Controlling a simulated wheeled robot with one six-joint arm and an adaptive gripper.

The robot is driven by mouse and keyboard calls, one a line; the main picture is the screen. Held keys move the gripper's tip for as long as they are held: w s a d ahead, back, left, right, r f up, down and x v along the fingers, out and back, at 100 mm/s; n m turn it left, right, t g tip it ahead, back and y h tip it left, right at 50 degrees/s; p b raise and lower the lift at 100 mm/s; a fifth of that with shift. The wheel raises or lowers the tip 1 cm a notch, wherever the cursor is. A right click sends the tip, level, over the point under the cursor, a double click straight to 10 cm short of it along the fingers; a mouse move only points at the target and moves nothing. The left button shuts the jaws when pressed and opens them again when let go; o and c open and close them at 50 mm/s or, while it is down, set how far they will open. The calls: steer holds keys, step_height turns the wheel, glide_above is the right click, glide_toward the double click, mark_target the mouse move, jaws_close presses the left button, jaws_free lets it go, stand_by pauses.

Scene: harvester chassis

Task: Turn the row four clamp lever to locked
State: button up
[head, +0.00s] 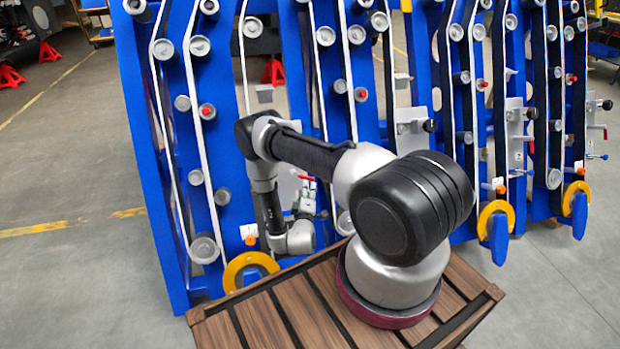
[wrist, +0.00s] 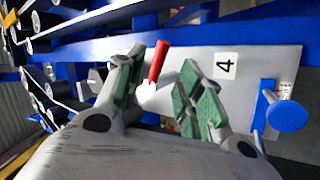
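The row four clamp lever has a red handle (wrist: 158,62) and shows in the wrist view, rising between my fingers, closer to the left one. A plate (wrist: 255,62) behind it carries a "4" label (wrist: 227,66). My gripper (wrist: 163,82) is open, its green-padded fingers apart on either side of the lever; I cannot tell whether either touches it. In the head view the red handle (head: 306,177) shows just above my gripper (head: 307,196), which is small there and partly in front of the plate. The clamp's lower part is hidden by my fingers.
A blue knob (wrist: 287,113) stands out from the plate to the right in the wrist view. Blue chassis frames (head: 150,150) with several rollers and similar levers line the head view. Grey floor (head: 70,190) is clear at left.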

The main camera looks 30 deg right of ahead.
steer(key=x, duration=0.7)
steer(key=shift+w+d, duration=0.25)
steer(key=shift+d, duration=0.05)
jaws_close()
